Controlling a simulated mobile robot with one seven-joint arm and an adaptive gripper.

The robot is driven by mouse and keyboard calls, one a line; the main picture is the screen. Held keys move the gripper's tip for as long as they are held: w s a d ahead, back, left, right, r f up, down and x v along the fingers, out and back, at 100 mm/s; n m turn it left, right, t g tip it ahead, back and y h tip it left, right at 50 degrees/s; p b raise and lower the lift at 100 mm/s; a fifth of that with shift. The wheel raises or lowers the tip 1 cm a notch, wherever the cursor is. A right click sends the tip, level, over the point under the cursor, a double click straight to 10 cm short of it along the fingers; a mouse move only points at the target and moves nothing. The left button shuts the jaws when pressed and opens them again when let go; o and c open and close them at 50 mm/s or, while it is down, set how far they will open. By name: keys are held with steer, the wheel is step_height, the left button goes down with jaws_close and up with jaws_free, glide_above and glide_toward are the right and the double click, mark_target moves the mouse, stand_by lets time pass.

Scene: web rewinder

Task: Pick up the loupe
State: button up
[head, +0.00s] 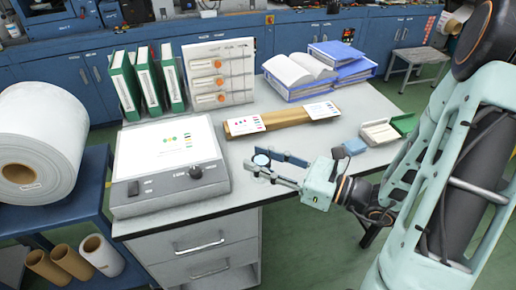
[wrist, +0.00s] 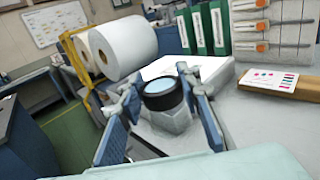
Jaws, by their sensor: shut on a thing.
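The loupe (wrist: 163,94) is a short black cylinder with a pale blue lens on top. In the wrist view it sits between the two fingers of my gripper (wrist: 160,104), which are shut on it. In the head view the loupe (head: 261,160) shows as a small dark ring with a light lens at the fingertips of my gripper (head: 266,168), over the front part of the grey table. The lens faces up. I cannot tell for certain whether its base touches the tabletop.
The grey table (head: 245,205) holds a light box (head: 170,165) at left, green binders (head: 145,80), a tool rack (head: 219,75), a brown bar with cards (head: 270,121), blue binders (head: 340,65) and a small open box (head: 380,132) at right.

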steer(key=p, duration=0.2)
steer(key=r+p, duration=0.1)
steer(key=p, duration=0.1)
steer(key=shift+s+d+r, duration=0.1)
steer(key=shift+s+d, duration=0.05)
steer(key=shift+s, duration=0.2)
steer(key=s+p, duration=0.1)
steer(key=p, duration=0.2)
steer(key=shift+s+p, duration=0.1)
steer(key=shift+p, duration=0.2)
steer(key=shift+f, duration=0.2)
